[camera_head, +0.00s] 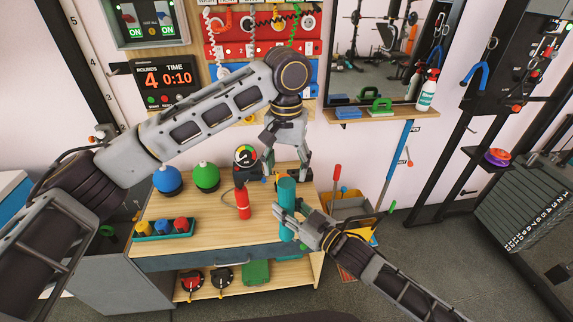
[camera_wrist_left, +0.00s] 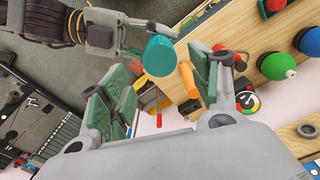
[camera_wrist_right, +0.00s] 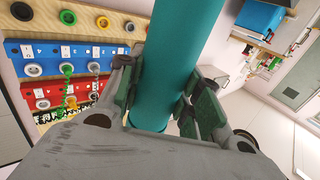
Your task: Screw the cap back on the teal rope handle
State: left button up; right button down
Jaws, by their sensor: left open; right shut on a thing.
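The teal rope handle (camera_head: 287,188) stands roughly upright over the right end of the wooden bench top. My right gripper (camera_head: 291,217) is shut around its middle; the teal shaft also fills the middle of the right wrist view (camera_wrist_right: 178,65). My left gripper (camera_head: 287,172) is open above the handle, its fingers pointing down. In the left wrist view the handle's round teal end (camera_wrist_left: 160,56) shows beyond and between the open fingers (camera_wrist_left: 160,95), apart from them. I cannot tell a separate cap from the handle's end.
On the wooden bench top (camera_head: 190,240) stand a blue ball (camera_head: 167,179), a green ball (camera_head: 206,176), a red cylinder (camera_head: 243,207), a round gauge (camera_head: 245,155) and a teal tray (camera_head: 150,237) of coloured pieces. An orange piece (camera_wrist_left: 187,78) lies behind the handle. The bench's front middle is clear.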

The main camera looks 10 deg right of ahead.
aim_at(287, 182)
pick_arm(q)
jog(key=shift+f, duration=0.1)
jog(key=shift+f, duration=3.9)
jog(key=c, duration=1.1)
jog(key=m, duration=0.6)
jog(key=shift+m, duration=0.4)
jog(key=m, duration=0.6)
jog(key=o, duration=1.2)
jog(key=shift+r, duration=0.1)
